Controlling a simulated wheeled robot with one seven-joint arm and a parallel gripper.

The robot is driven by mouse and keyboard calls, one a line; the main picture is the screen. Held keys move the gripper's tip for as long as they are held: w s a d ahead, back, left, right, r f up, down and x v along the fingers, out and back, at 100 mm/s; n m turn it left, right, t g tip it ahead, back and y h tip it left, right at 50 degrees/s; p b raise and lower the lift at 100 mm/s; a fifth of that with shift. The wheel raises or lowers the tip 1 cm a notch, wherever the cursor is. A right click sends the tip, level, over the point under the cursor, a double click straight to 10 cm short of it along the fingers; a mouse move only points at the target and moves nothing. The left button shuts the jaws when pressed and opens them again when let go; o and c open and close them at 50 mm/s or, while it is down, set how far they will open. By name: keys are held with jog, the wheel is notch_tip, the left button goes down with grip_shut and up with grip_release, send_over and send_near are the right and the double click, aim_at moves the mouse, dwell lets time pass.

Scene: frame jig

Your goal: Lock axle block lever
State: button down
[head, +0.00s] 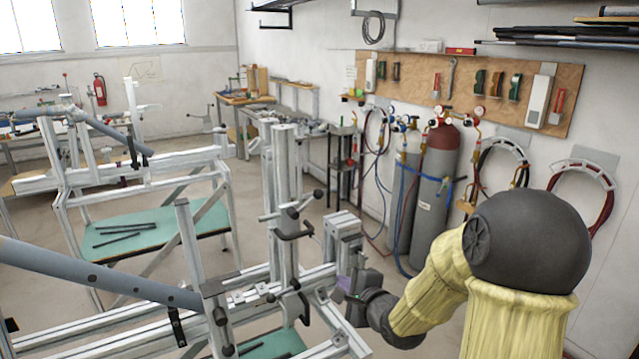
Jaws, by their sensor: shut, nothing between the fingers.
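The frame jig (286,180) stands in the middle, made of pale aluminium rails. Black levers and knobs sit on its upright, including a bent black lever (295,222) at mid height. Another black lever (304,308) hangs lower on the rail. I cannot tell which of them is the axle block lever. A grey block (343,228) sits just right of the upright. My gripper (350,286) is right of the upright and below the grey block, small and partly hidden. It is shut with nothing in it. I cannot tell whether it touches the jig.
A grey tube (95,272) crosses the jig from the left. A second jig (140,185) with a green shelf (150,229) stands behind it. Gas cylinders (432,195) stand right of the jig against the wall. Open floor lies between the two jigs and the cylinders.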

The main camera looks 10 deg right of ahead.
aim_at(306, 204)
notch_tip(306, 204, up, 12)
jog(key=w+m+t+y+p, duration=0.1)
jog(key=m+t+y+p, duration=0.1)
jog(key=m+p, duration=0.3)
jog(key=shift+d+t, duration=0.45)
jog(key=shift+t, duration=0.15)
jog(key=shift+w, duration=0.1)
jog(key=w+a+r+p, duration=0.3)
jog(key=w+a+p, duration=0.2)
jog(key=w, duration=0.2)
jog(key=shift+w, duration=0.3)
